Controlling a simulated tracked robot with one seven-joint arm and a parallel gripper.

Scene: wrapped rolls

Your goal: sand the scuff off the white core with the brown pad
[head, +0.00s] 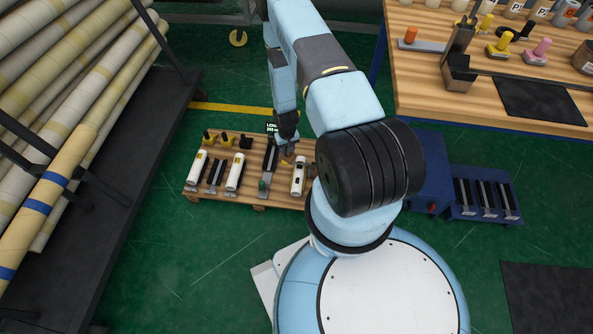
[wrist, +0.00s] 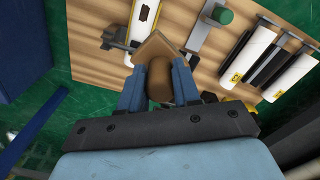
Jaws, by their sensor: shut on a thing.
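My gripper (wrist: 158,82) is shut on the brown pad (wrist: 153,47), with its blue fingers on either side of the pad's rounded handle. In the head view my gripper (head: 286,143) is over the back right part of the wooden pallet, with the pad (head: 287,158) below it. I cannot tell whether pad and core touch, or which mark is the scuff.
The pallet (head: 214,192) also bears two other white rolls (head: 198,167) (head: 235,172), a green-knobbed tool (head: 263,185) and several small tools. A rack of long wrapped rolls (head: 75,125) is left. A workbench (head: 430,72) stands at the back right.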

